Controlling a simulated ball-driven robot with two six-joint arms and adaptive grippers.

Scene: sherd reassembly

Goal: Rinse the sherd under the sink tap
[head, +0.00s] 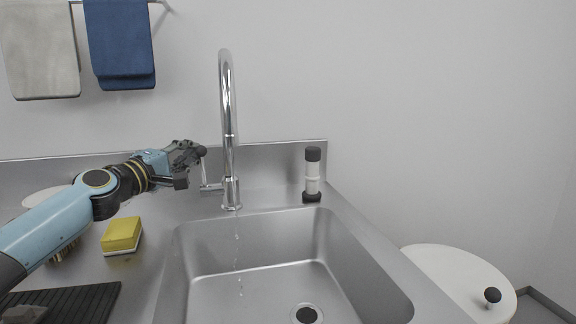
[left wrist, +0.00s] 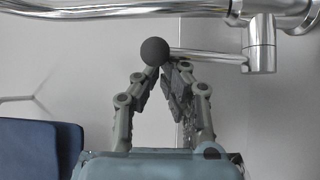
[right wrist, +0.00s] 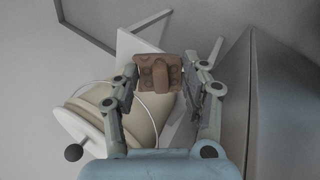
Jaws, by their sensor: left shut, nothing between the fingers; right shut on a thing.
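The sherd (right wrist: 170,84), a brown piece of pottery with raised marks, is held between the fingers of my right gripper (right wrist: 160,72) in the right wrist view. Neither shows in the head view. The chrome tap (head: 229,120) stands at the back of the steel sink (head: 265,252). Its side lever ends in a dark ball knob (left wrist: 155,51). My left gripper (head: 190,158) is shut and empty, with its fingertips right by the knob; I cannot tell whether they touch. Thin drops of water (head: 237,245) show below the tap's spout.
A yellow sponge (head: 122,234) and a black ribbed mat (head: 65,302) lie left of the sink. A white and black cylinder (head: 312,176) stands behind its right corner. A round white lid with a dark knob (head: 492,295) is at right. Towels (head: 122,42) hang above.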

